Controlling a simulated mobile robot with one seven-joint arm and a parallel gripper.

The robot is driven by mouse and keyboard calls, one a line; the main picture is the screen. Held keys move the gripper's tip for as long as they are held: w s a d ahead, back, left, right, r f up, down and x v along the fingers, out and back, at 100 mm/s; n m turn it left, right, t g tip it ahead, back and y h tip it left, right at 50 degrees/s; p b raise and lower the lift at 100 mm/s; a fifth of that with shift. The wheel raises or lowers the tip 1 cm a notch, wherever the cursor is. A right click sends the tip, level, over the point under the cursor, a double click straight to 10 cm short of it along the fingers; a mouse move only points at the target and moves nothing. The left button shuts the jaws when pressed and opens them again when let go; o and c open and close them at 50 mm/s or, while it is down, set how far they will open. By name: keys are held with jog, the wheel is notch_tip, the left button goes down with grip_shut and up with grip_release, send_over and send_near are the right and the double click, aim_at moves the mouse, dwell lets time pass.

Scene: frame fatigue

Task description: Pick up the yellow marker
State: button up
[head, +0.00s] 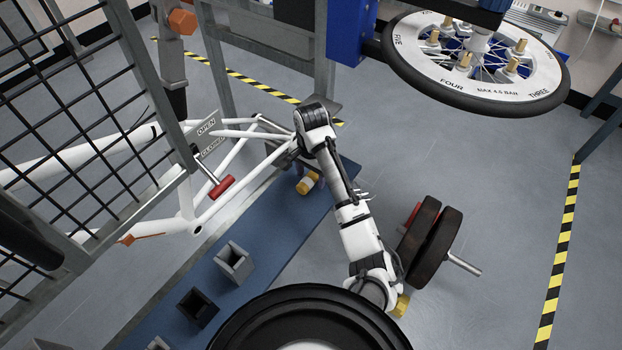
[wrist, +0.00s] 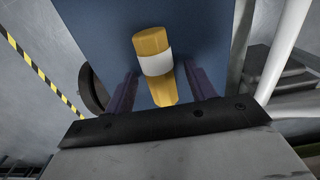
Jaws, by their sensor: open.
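The yellow marker (head: 308,183) has a yellow body with a white band and lies on the blue surface (head: 275,225) in the head view. In the wrist view the marker (wrist: 155,62) lies between the two dark purple fingers of my gripper (wrist: 158,80), lengthwise along them. Gaps show on both sides, and neither finger visibly grips it. Its near end is close to the dark palm bar. In the head view my gripper (head: 309,178) is at the marker, its fingers partly hidden by my arm. The height between fingers and surface cannot be told.
A white bicycle frame (head: 236,185) stands close on the left, with a mesh gate (head: 85,120) before it. A grey square holder (head: 233,262) and a black one (head: 197,307) stand on the blue surface. Dark weight discs (head: 430,240) lie on the floor at right.

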aim_at(311, 175)
jog(key=shift+c, duration=0.3)
jog(key=c, duration=1.1)
notch_tip(311, 175, up, 20)
jog(key=p, duration=0.6)
jog(key=shift+p, duration=0.3)
jog(key=o, duration=0.4)
grip_shut()
